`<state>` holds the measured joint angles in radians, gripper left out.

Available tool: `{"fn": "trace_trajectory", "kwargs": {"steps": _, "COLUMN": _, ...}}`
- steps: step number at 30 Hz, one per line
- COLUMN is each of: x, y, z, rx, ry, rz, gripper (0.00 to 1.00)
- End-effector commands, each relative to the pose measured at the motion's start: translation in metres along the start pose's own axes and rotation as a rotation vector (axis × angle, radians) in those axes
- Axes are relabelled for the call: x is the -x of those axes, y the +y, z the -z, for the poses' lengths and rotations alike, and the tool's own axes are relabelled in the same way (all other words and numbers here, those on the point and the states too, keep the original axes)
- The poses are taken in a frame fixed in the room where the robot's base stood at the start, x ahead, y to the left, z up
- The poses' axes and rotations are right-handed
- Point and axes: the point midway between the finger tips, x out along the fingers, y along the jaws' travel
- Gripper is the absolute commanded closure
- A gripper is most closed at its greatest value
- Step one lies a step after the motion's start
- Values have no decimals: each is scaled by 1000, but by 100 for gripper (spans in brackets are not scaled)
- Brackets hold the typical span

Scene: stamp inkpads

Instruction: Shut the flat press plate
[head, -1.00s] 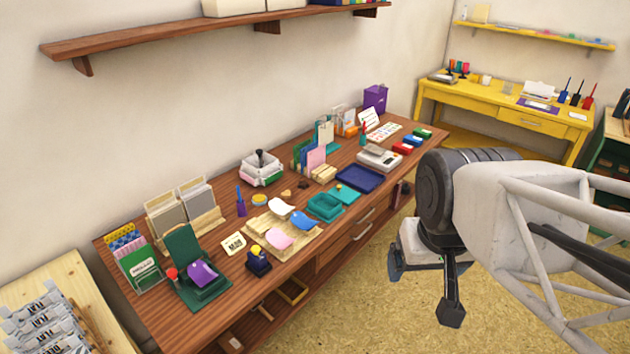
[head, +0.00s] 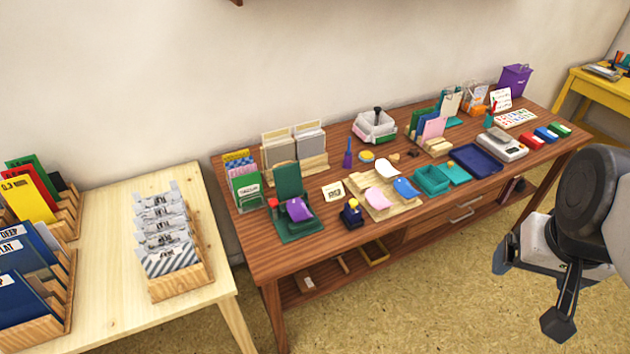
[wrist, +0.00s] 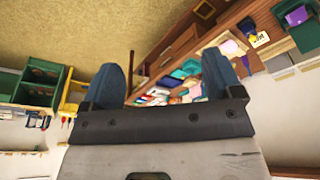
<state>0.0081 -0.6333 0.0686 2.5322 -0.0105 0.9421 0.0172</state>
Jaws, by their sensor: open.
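A dark green press (head: 297,226) stands near the left front of the brown table. Its flat plate (head: 288,180) is raised, standing almost upright at the back of the base. A purple piece (head: 299,209) lies on the base, and a red knob (head: 272,203) shows at its left. The press also shows at the top right of the wrist view (wrist: 305,38), with the purple piece on it. My gripper (head: 529,290) is at the right of the head view, in front of the table and far from the press. In the wrist view its blue fingers (wrist: 163,72) are apart with nothing held.
A dark blue stamp (head: 351,214), a small card (head: 333,192) and a wooden tray (head: 398,209) with coloured pads lie right of the press. File holders (head: 295,165) stand behind it. A pale table (head: 112,268) with racks is at the left. Floor before the brown table is clear.

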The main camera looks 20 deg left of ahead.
Motion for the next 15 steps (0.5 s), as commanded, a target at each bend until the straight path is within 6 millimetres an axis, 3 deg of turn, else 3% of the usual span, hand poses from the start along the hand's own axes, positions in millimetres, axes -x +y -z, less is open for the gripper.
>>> {"fn": "trace_trajectory", "kwargs": {"steps": 1, "x": 0, "y": 0, "z": 0, "rx": 0, "ry": 0, "rz": 0, "gripper": 22}}
{"fn": "trace_trajectory", "kwargs": {"steps": 8, "x": 2, "y": -3, "z": 9, "rx": -10, "ry": -8, "rz": 2, "gripper": 57}}
{"fn": "trace_trajectory", "kwargs": {"steps": 15, "x": 8, "y": -17, "z": 41, "rx": -51, "ry": -43, "rz": 8, "gripper": 94}}
